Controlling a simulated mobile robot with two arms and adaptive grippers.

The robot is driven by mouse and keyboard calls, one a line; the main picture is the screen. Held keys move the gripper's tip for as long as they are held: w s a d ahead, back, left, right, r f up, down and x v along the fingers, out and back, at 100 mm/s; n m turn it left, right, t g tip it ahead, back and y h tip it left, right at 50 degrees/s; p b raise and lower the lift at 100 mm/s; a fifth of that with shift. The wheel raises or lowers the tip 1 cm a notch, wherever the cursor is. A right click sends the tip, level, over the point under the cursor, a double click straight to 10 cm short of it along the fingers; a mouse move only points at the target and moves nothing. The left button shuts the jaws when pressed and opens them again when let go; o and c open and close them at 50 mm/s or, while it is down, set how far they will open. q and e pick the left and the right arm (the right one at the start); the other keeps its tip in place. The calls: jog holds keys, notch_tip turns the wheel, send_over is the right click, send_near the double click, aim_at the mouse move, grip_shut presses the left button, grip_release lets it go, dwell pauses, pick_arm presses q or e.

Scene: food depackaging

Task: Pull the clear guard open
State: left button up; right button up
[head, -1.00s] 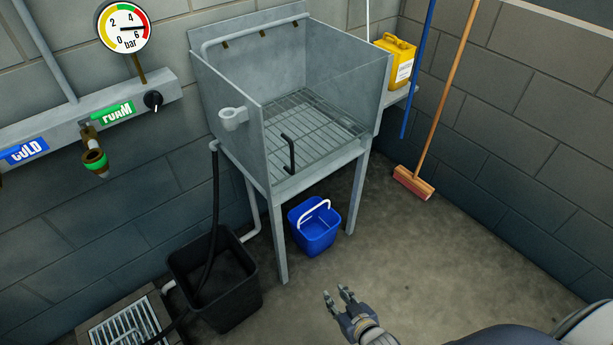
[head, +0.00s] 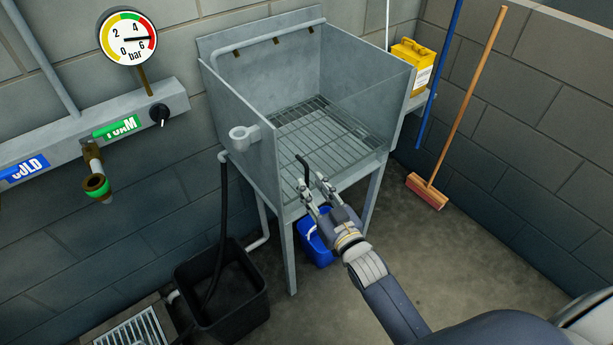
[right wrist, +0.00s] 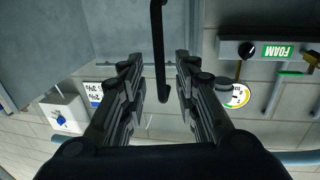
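The clear guard (head: 352,132) is the see-through front panel of a grey metal wash booth (head: 238,108). It stands upright across the booth's front, and the wire rack shows through it. A black bar handle (head: 302,164) is on its lower part. My right gripper (head: 313,186) is at the handle, with its two fingers apart. In the right wrist view, the black handle (right wrist: 158,45) runs lengthwise between the open fingers (right wrist: 159,64), with a gap on each side. The gripper hides the handle's lower end in the head view. My left gripper is not in view.
A blue bucket (head: 318,252) stands under the booth, partly behind my right gripper. A black bin (head: 250,300) and a floor drain (head: 138,330) are at the lower left. A broom (head: 428,190) leans at the right. The floor in front of the booth is clear.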

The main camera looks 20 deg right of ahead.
aim_at(308, 180)
jog(key=shift+w+a, duration=0.2)
jog(key=shift+w, duration=0.75)
jog(key=shift+w+a, duration=0.15)
jog(key=shift+w, duration=0.8)
grip_shut()
